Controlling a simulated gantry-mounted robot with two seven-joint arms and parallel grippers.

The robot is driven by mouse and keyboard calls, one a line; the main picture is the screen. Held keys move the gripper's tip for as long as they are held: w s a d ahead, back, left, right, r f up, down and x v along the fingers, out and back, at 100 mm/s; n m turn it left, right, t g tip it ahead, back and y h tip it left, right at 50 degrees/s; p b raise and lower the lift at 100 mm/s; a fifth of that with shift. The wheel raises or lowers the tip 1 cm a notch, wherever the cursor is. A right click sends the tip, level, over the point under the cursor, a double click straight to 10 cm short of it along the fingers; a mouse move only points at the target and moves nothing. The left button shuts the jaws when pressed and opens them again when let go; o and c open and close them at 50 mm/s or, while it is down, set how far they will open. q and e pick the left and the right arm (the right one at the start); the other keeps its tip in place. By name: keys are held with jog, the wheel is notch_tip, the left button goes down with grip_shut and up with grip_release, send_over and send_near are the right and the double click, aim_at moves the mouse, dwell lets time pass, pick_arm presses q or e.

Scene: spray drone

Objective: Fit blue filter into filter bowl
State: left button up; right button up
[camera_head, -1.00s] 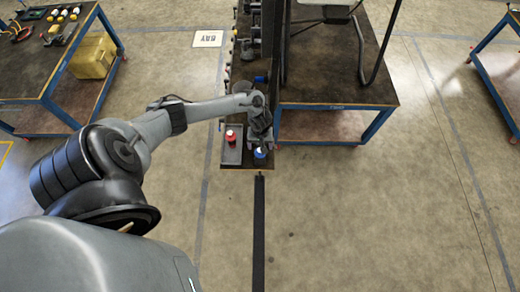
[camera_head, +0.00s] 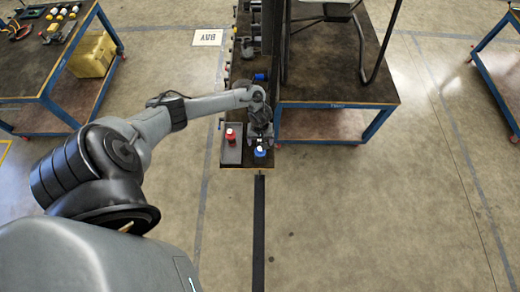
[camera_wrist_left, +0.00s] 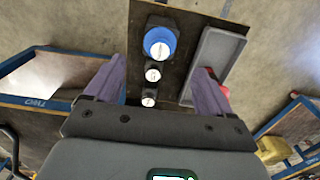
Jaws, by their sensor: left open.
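A blue round part with a white top (camera_wrist_left: 160,42), which looks like the blue filter, stands at the near end of the dark narrow bench. It also shows in the head view (camera_head: 260,152). My left gripper (camera_head: 260,139) is open above the bench, just behind this blue part. In the left wrist view its two fingers (camera_wrist_left: 158,70) are spread wide with nothing held between them. Two smaller white-topped parts (camera_wrist_left: 152,75) stand in line between the fingers. I cannot tell which part is the filter bowl. My right gripper is not in view.
A grey tray (camera_head: 231,156) with a red part (camera_head: 230,136) lies left of the blue part. Several small parts line the dark bench (camera_head: 238,62) farther back. A blue-framed table (camera_head: 335,90) stands close on the right. The floor in front is clear.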

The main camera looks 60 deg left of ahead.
aim_at(260, 149)
pick_arm(q)
notch_tip(260, 149, down, 5)
jog(key=b, duration=0.5)
jog(key=shift+r, duration=0.2)
jog(key=shift+f+b, duration=0.3)
jog(key=shift+f, duration=1.25)
jog(key=shift+p, duration=0.5)
jog(key=shift+p, duration=0.5)
jog(key=shift+c, duration=0.2)
jog(key=c, duration=1.4)
